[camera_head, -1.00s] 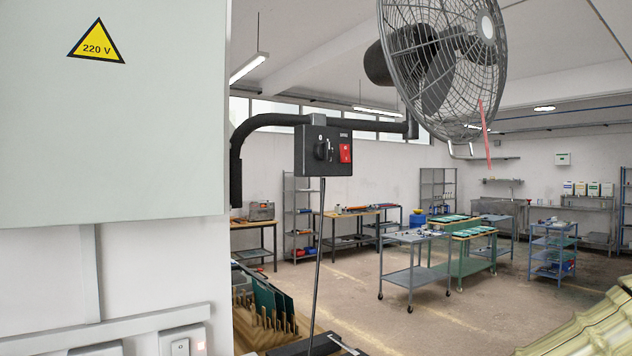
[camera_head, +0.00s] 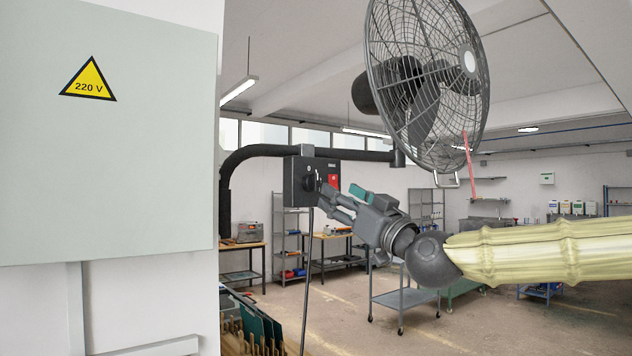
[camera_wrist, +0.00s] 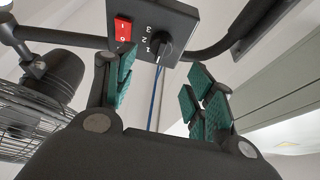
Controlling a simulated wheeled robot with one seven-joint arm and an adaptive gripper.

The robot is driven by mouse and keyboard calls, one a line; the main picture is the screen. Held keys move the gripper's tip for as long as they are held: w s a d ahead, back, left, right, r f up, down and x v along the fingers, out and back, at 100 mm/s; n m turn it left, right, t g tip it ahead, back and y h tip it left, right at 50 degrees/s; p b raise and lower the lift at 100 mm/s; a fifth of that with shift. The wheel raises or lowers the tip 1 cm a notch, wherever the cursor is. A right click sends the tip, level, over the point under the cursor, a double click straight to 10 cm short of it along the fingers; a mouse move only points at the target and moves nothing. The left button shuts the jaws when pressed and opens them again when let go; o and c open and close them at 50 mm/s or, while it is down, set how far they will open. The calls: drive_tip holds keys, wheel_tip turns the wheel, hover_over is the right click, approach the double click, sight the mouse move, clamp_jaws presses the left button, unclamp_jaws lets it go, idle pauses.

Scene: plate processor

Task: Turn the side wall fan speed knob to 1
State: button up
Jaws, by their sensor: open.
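The black control box (camera_head: 297,172) hangs from a bent black pipe near the wall fan (camera_head: 425,72). Its dark knob (camera_head: 309,184) faces my gripper, with a red switch (camera_head: 334,180) beside it. In the wrist view the knob (camera_wrist: 163,47) stands on the box (camera_wrist: 176,14), next to printed numerals and the red 0/1 switch (camera_wrist: 122,31). My gripper (camera_head: 332,196) is close in front of the box. In the wrist view its teal-padded fingers (camera_wrist: 160,84) are spread, with the knob beyond the gap between them, apparently untouched.
A grey cabinet (camera_head: 140,175) with a 220 V sign fills the left. Green boards in a wooden rack (camera_head: 258,325) stand below the box, and a cord (camera_head: 308,270) hangs from it. Carts and benches stand farther back.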

sight(317, 182)
drive_tip(key=p+x, duration=0.3)
drive_tip(key=x, duration=0.5)
drive_tip(key=shift+w+a+p, duration=0.15)
drive_tip(key=shift+p, duration=0.25)
